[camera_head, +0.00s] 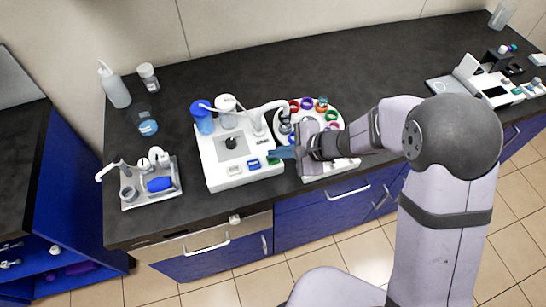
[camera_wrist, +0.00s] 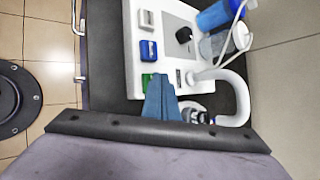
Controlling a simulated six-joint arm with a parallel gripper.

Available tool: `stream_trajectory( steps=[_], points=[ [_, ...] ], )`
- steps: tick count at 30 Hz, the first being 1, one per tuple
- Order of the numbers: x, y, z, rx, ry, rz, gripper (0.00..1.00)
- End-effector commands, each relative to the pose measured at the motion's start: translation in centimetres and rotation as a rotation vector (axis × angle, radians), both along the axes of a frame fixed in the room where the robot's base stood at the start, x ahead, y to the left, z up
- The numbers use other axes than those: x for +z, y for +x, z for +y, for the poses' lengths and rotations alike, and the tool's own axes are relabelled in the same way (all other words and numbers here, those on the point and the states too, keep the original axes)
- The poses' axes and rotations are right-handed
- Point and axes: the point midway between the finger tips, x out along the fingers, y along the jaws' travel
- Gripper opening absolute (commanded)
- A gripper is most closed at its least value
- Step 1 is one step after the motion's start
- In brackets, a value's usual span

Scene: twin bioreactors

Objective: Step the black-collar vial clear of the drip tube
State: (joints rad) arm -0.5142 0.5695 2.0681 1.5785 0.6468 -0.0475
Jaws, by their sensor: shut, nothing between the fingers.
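My gripper (camera_head: 281,154) has blue fingers that are shut and empty. In the wrist view its fingertips (camera_wrist: 160,80) lie over or beside the green button (camera_wrist: 147,82) of the white bioreactor unit (camera_head: 212,165); I cannot tell whether they touch it. The white drip tube (camera_head: 272,107) arches from the unit towards the round white carousel (camera_head: 338,108). In the wrist view the tube (camera_wrist: 238,88) curves down to a vial with a dark collar (camera_wrist: 197,116), partly hidden behind my gripper. Several vials with coloured collars stand on the carousel; my gripper and arm hide its near side.
A blue button (camera_head: 254,163) and a pale button (camera_head: 235,170) sit beside the green one. Two bottles, one blue-capped (camera_head: 203,121), stand at the unit's back. A sink-like tray (camera_head: 152,190) is left, white equipment (camera_head: 490,88) far right.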

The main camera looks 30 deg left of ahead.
Motion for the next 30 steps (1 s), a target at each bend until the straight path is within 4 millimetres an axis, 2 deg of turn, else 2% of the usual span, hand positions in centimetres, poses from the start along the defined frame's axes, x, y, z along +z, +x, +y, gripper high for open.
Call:
stream_trajectory(
  steps=[17,30],
  points=[
    [-0.1,0.0,0.0,0.0,-0.001,0.0,0.0],
    [1.5,0.0,0.0,-0.001,-0.001,0.0,0.0]
  ],
)
